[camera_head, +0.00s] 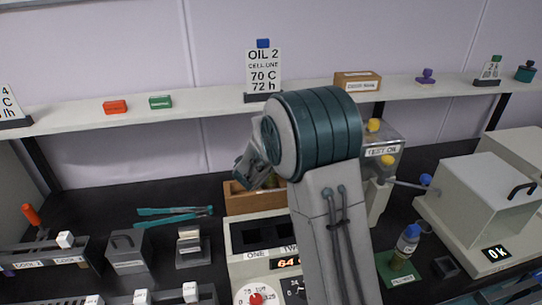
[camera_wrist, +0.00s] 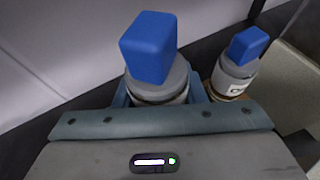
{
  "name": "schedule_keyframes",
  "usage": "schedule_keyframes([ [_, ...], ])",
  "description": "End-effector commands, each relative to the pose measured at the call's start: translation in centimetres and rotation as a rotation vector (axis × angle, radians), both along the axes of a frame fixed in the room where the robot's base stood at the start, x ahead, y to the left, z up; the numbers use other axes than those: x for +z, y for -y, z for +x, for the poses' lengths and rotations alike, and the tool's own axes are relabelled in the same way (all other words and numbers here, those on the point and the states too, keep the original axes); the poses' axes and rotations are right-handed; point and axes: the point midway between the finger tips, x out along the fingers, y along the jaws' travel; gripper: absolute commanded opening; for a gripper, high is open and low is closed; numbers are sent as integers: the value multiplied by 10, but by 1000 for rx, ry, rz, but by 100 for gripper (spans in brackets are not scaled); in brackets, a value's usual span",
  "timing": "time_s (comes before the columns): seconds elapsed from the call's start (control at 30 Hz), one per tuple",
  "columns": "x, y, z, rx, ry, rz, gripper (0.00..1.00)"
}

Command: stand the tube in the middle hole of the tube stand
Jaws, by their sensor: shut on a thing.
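In the wrist view a tube with a blue block-shaped cap (camera_wrist: 150,50) and a grey body stands between the fingers of my gripper (camera_wrist: 158,98). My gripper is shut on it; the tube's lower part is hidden. A second blue-capped tube (camera_wrist: 236,72) with a pale label stands just right of it, beside something brown. In the head view my gripper (camera_head: 250,168) is over the back of a wooden box-like stand (camera_head: 248,204), partly hidden by my arm. I cannot make out the stand's holes or whether the held tube is in one.
A blue-capped bottle (camera_head: 405,244) stands on a green mat (camera_head: 398,272) at the right. A grey machine (camera_head: 488,194) is beyond it. A shelf (camera_head: 200,108) with signs and small blocks runs above. Teal tongs (camera_head: 175,214) lie left of the stand.

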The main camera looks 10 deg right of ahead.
Motion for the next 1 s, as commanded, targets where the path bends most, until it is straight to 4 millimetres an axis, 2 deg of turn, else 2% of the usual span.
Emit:
schedule_keyframes([
  [0.97, -47, 0, 0, 0, 2, -1, 0],
  [1.0, -44, 0, 0, 0, 2, -1, 48],
])
